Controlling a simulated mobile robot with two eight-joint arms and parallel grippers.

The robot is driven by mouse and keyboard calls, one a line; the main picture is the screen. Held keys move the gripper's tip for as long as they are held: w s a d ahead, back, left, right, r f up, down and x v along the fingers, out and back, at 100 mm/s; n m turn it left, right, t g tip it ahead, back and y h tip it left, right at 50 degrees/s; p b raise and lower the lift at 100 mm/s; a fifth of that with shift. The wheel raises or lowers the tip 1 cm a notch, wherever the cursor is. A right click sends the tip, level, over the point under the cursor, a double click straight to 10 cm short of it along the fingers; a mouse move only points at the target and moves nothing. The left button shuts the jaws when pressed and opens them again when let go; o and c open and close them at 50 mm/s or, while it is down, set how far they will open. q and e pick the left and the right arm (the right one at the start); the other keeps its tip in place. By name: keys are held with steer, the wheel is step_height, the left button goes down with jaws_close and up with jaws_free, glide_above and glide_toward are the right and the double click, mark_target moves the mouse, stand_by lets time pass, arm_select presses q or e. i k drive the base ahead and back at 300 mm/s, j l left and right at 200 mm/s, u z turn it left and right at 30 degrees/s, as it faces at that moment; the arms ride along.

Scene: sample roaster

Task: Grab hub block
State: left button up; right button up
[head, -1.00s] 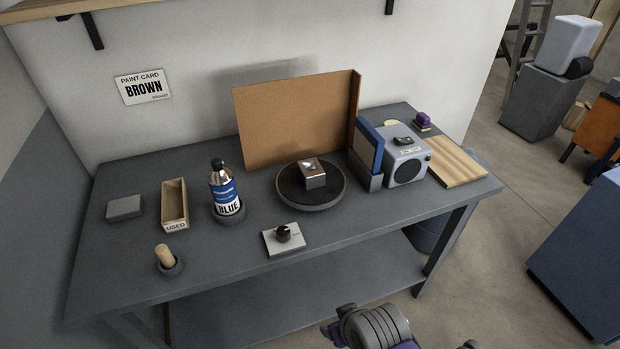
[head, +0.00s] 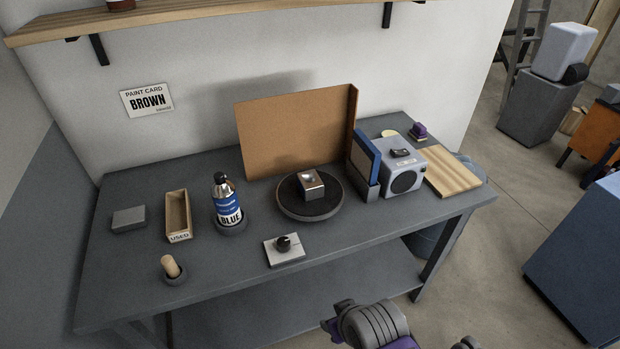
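A small metallic block with a round hollow in its top (head: 311,188), which looks like the hub block, sits on the round dark turntable (head: 296,213) near the middle of the workbench. Nothing touches it from above. Neither gripper's fingers show in the head view. Only a grey and purple part of my arm shows at the bottom edge, well in front of the bench.
A cardboard screen (head: 290,135) stands behind the turntable. A blue-labelled bottle (head: 228,203) stands left, a knob box (head: 284,249) in front, and a blue panel (head: 364,160) and grey speaker-like box (head: 405,178) right. A wooden tray marked USED (head: 178,215) is farther left.

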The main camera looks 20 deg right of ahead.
mark_target(310, 185)
steer(key=i+l, duration=0.1)
steer(key=l, duration=2)
steer(key=i+l+u, duration=0.1)
steer(key=l, duration=0.95)
steer(key=i, duration=0.05)
